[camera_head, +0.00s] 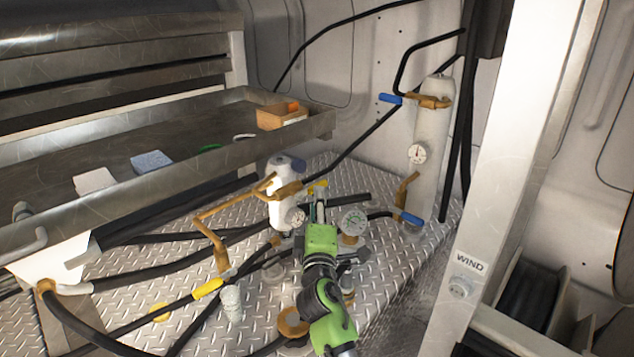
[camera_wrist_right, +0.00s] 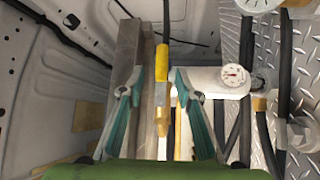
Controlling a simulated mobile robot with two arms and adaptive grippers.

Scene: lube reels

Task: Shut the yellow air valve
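The yellow valve handle (camera_wrist_right: 162,57) shows in the right wrist view, between and just beyond the two teal fingertips of my right gripper (camera_wrist_right: 158,80). The fingers stand apart on either side of it; I cannot tell whether either touches it. In the head view a small yellow handle (camera_head: 318,184) shows just past my right gripper (camera_head: 320,208), beside the white cylinder (camera_head: 281,200) with brass pipes; the gripper partly hides this area. Another yellow handle (camera_head: 208,288) sits on a hose fitting at lower left. My left gripper is not in view.
A second white cylinder (camera_head: 432,140) with blue handles is at the right. A metal tray (camera_head: 215,150) overhangs the left. Black hoses (camera_head: 140,275) cross the diamond-plate floor. A white post (camera_head: 510,180) stands at right.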

